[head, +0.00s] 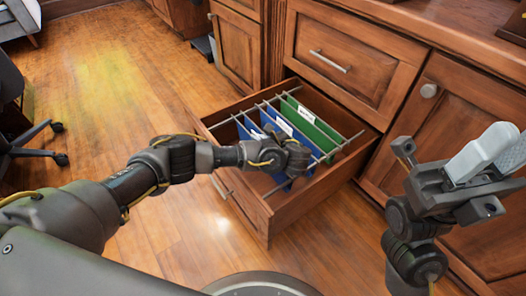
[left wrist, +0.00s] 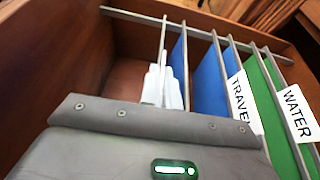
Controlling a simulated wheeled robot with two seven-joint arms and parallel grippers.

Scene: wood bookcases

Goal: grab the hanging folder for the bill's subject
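Hanging folders stand in an open drawer. A blue folder labelled "TRAVE…" (left wrist: 208,85) and a green folder labelled "WATER" (left wrist: 283,125) show in the left wrist view, with another blue folder (left wrist: 178,62) to their left. In the head view the green folder (head: 312,127) is nearest the cabinet. My left gripper (head: 298,160) is over the drawer's near part, hiding some of the blue folders. Its pale fingers (left wrist: 163,86) look close together, left of the labels, beside a metal rod. My right gripper (head: 484,152) is raised at the right with its pale pads together. No bill shows.
The drawer (head: 263,215) sticks out from the wood cabinet (head: 345,55), with metal rods (head: 262,104) across its top. A cabinet door (head: 425,140) is close behind my right gripper. An office chair (head: 35,140) stands at the left. The wood floor between is clear.

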